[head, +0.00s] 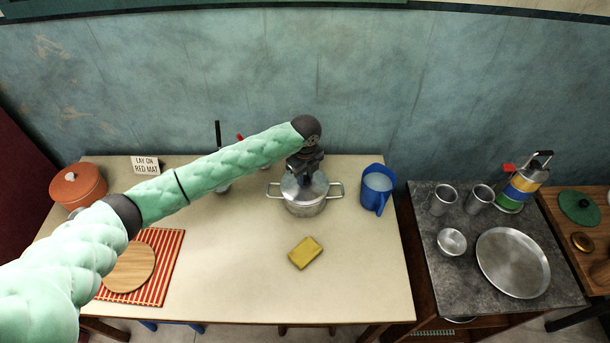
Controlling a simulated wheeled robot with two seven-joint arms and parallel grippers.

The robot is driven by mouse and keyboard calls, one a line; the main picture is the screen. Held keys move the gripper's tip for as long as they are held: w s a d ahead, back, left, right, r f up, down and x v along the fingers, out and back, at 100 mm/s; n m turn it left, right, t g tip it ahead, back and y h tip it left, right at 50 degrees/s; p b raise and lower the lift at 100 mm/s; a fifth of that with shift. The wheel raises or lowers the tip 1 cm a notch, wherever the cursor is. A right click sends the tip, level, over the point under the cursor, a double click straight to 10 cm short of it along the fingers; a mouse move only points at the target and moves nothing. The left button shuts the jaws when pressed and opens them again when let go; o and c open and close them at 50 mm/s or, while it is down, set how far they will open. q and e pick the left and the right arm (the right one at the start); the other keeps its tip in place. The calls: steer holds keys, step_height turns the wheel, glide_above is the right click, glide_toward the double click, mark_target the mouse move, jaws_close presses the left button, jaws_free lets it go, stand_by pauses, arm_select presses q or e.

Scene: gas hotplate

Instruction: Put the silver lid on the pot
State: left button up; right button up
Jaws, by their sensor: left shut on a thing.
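The silver pot (304,209) stands on the cream table, with a handle out to each side. The silver lid (318,186) is over the pot's mouth and looks level. From this angle I cannot tell whether it rests on the rim or is held just above it. My left gripper (302,178) points down over the lid's middle and is shut on it. The gripper hides the lid's knob and part of its top. My right gripper is not in view.
A blue jug (377,189) stands close to the pot's right. A yellow sponge (305,252) lies in front. An orange pot (78,187), a red striped mat (171,257) with a round board (130,267) and a sign (146,165) are to the left. The front right tabletop is clear.

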arm_select(q)
steer(key=shift+f, duration=0.65)
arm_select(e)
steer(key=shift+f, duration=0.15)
arm_select(q)
steer(key=o, duration=1.1)
steer(key=shift+r+b, duration=0.2)
steer(key=shift+b, duration=0.1)
step_height(320, 180, up, 3)
steer(key=shift+f+b, duration=0.2)
steer(key=shift+b, duration=0.45)
step_height(320, 180, up, 4)
steer(key=shift+f+b, duration=0.25)
steer(key=shift+b, duration=0.3)
steer(key=shift+r, duration=0.65)
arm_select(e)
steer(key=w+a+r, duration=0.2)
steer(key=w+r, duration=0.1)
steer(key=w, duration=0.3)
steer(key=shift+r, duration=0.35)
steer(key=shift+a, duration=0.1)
